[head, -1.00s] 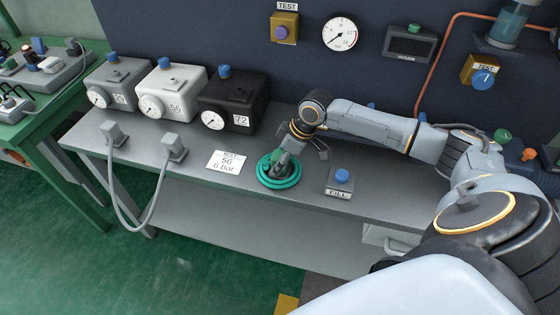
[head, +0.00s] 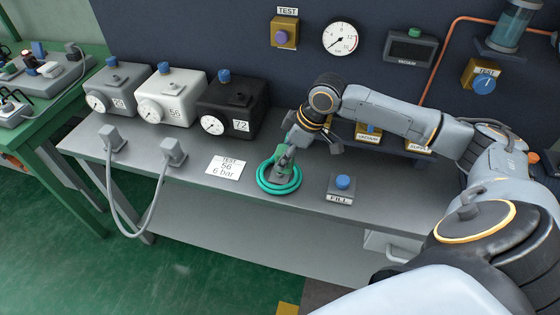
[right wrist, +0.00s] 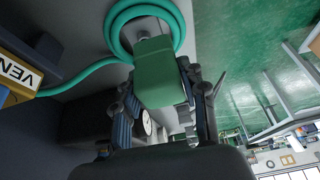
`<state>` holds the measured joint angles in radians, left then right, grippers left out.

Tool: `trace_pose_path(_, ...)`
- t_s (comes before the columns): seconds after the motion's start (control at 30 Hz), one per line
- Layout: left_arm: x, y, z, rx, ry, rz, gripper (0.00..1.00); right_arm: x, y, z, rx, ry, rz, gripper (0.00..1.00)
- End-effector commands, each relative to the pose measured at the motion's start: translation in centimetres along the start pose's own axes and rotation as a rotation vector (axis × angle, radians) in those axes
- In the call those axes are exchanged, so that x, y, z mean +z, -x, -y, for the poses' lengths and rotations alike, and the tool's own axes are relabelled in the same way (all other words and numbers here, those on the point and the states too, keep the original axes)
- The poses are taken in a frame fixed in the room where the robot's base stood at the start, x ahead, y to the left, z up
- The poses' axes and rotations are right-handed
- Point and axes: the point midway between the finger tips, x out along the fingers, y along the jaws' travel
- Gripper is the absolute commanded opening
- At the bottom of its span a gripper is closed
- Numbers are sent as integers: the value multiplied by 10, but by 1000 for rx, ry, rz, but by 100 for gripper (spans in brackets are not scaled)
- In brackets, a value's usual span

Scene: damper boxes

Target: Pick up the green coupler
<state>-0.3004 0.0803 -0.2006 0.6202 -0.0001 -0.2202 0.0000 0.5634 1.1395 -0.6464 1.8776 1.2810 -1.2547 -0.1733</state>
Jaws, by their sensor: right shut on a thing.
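The green coupler (right wrist: 158,78) is a green block between the fingers of my right gripper (right wrist: 162,98) in the right wrist view. A teal hose (right wrist: 118,22) runs from its area in a loop. In the head view my right gripper (head: 284,160) is shut on the coupler, just above the teal hose coil (head: 264,184) on the grey bench. The coupler is small and partly hidden by the fingers there. My left gripper is not in view.
On the grey bench (head: 225,205), a FILL button box (head: 341,188) stands right of the coil and a 56 / 6 bar card (head: 226,166) lies left. Grey, white (head: 165,97) and black (head: 232,105) gauge boxes stand behind. A grey cable loops off the front edge.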

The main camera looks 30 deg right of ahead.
Motion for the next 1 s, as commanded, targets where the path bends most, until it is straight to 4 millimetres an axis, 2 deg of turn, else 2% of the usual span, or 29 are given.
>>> trace_pose_path(0.03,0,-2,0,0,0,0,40,4,16,7,7,6,3,4)
trace_pose_path(0.1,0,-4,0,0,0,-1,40,8,37,18,7,5,4,4)
trace_pose_path(0.2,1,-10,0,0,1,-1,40,25,52,38,6,4,9,4)
trace_pose_path(0.4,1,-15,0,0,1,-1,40,40,76,64,4,2,7,4)
trace_pose_path(0.63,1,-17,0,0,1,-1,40,47,89,76,2,0,3,4)
trace_pose_path(1.0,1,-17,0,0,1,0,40,48,92,80,0,0,0,4)
